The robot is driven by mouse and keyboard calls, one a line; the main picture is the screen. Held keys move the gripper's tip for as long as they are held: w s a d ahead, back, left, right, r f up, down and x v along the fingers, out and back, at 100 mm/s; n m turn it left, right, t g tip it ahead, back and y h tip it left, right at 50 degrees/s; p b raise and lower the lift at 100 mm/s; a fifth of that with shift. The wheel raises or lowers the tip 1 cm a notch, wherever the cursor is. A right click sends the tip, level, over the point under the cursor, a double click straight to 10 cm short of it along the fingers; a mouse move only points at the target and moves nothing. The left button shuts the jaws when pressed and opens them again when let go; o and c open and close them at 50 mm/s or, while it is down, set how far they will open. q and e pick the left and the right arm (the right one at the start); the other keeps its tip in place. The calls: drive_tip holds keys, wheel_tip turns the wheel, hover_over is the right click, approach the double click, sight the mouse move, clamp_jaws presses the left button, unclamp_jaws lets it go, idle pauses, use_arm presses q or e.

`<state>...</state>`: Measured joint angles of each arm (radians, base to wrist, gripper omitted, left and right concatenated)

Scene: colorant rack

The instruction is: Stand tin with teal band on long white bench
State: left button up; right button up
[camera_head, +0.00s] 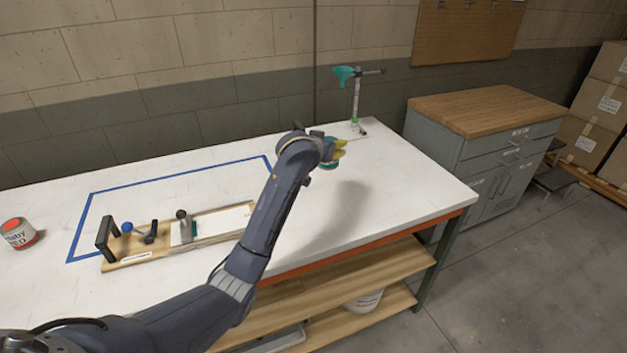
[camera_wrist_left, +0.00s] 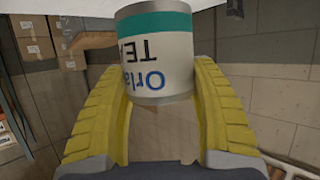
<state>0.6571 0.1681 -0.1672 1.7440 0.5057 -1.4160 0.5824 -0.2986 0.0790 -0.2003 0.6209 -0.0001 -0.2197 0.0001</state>
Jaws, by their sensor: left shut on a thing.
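The tin with the teal band (camera_wrist_left: 156,62) is between the yellow fingers of my left gripper (camera_head: 338,150), which is shut on it. In the left wrist view its lettering appears upside down and its teal band is toward the picture's top. In the head view only a small part of the tin shows, partly hidden by the gripper. The long white bench (camera_head: 415,190) lies below the gripper. I cannot tell whether the tin touches the bench top. My right gripper is not in view.
A red-and-white tin (camera_head: 19,234) stands at the bench's left. A wooden board with clamp parts (camera_head: 155,256) lies by the blue tape outline (camera_head: 91,215). A stand with a teal funnel (camera_head: 356,95) is at the back.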

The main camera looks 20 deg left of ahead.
use_arm(q)
wheel_tip(320, 180, down, 15)
drive_tip(key=shift+r, duration=0.15)
idle(0.5)
drive_tip(key=o, duration=1.2)
drive_tip(key=shift+o, duration=0.2)
drive_tip(key=shift+s+r, duration=0.2)
drive_tip(key=shift+s, duration=0.25)
drive_tip(key=v, duration=1.1)
